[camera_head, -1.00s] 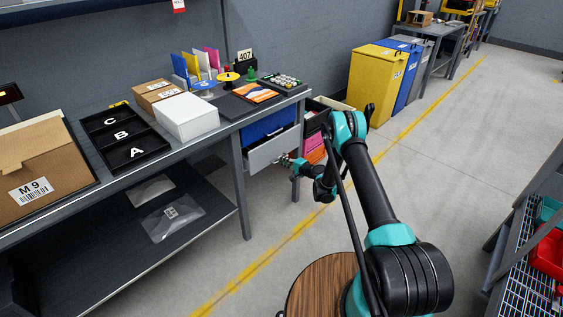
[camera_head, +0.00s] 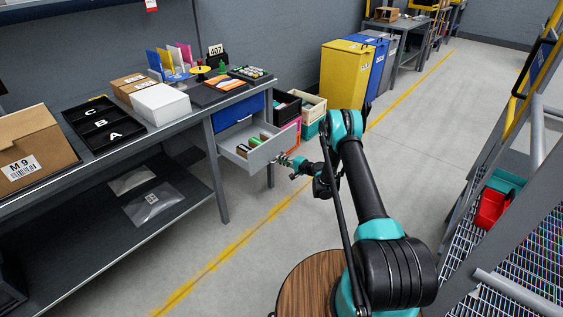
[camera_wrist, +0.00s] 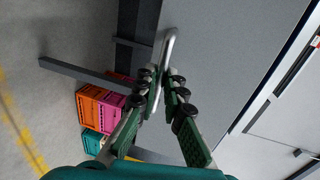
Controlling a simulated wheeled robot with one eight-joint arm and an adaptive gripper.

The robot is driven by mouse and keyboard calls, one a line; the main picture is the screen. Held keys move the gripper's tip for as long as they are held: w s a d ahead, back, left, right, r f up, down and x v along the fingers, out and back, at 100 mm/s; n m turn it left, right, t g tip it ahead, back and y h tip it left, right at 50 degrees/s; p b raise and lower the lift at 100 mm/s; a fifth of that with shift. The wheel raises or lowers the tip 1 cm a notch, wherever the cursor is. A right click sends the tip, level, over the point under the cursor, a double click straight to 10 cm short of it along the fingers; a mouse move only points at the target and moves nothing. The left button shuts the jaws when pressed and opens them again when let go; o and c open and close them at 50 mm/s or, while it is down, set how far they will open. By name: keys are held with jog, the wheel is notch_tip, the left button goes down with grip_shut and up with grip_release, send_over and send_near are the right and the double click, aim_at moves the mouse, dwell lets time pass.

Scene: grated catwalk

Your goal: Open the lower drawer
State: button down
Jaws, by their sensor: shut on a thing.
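The lower drawer (camera_head: 262,152) is grey and stands pulled out from under the right end of the workbench. Several coloured items lie inside it. Its grey front panel (camera_wrist: 225,50) fills the upper middle of the wrist view. My gripper (camera_head: 284,160) is at the drawer front, and its green fingers (camera_wrist: 165,85) are closed around the metal bar handle (camera_wrist: 168,45) in the wrist view. The blue upper drawer (camera_head: 238,112) sits above it and is closed.
The workbench (camera_head: 187,128) carries boxes, a tray lettered A, B, C and small items. Coloured crates (camera_head: 308,108) stand beyond the drawer. Yellow, blue and grey bins stand farther back. The floor between is clear.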

jog(key=shift+s+d+r, duration=0.1)
jog(key=shift+d, duration=0.15)
jog(key=c, duration=1.6)
grip_release()
